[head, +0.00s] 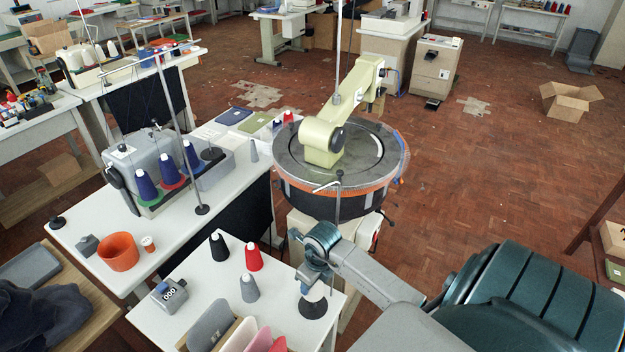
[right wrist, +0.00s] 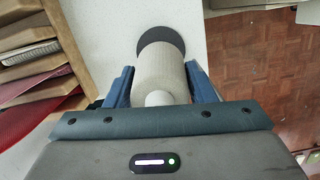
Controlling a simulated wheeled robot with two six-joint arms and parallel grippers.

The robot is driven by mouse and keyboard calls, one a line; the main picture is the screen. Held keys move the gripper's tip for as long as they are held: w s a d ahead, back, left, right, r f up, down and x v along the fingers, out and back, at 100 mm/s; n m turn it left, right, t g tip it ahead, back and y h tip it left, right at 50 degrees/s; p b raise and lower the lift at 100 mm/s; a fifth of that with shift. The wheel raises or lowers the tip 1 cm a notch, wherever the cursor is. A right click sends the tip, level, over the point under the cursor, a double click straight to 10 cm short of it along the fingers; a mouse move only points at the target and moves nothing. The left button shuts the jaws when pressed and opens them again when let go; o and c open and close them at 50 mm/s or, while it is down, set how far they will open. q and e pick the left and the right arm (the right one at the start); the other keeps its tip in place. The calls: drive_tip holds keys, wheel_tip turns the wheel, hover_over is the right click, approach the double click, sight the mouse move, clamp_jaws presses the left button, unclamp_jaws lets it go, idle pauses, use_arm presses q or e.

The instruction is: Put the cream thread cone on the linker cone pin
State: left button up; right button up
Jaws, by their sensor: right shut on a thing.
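The cream thread cone (head: 314,292) is upright in my right gripper (head: 313,277), low over the front right part of the white table. In the right wrist view the cone (right wrist: 166,72) sits between the two blue fingers (right wrist: 155,92), its narrow top toward me. The round black base of the linker cone pin (head: 313,309) lies directly beneath the cone. It also shows in the right wrist view (right wrist: 160,41), past the cone's wide end. The pin itself is hidden; I cannot tell whether the cone is around it or touches the base. My left gripper is not in view.
Black (head: 219,247), red (head: 254,258) and grey (head: 249,288) cones stand left of the gripper. A thin upright rod (head: 338,205) rises close by it. The round linker machine (head: 325,203) stands behind. A rack with coloured panels (head: 243,338) is at the front.

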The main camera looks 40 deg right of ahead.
drive_tip(key=shift+f+b, duration=0.8)
drive_tip(key=shift+f, duration=0.75)
drive_tip(key=shift+f+b, duration=1.2)
drive_tip(key=shift+f, duration=0.15)
drive_tip(key=shift+f+b, duration=0.5)
drive_tip(key=shift+f, duration=0.05)
drive_tip(key=o, duration=1.1)
drive_tip(key=shift+r, duration=0.1)
drive_tip(key=r+b, duration=0.1)
drive_tip(key=r, duration=0.2)
drive_tip(key=s+r+b, duration=0.1)
drive_tip(key=r, duration=0.6)
drive_tip(key=shift+s+d+r+b, duration=0.1)
drive_tip(key=shift+s+r+b, duration=0.2)
drive_tip(key=shift+b, duration=0.1)
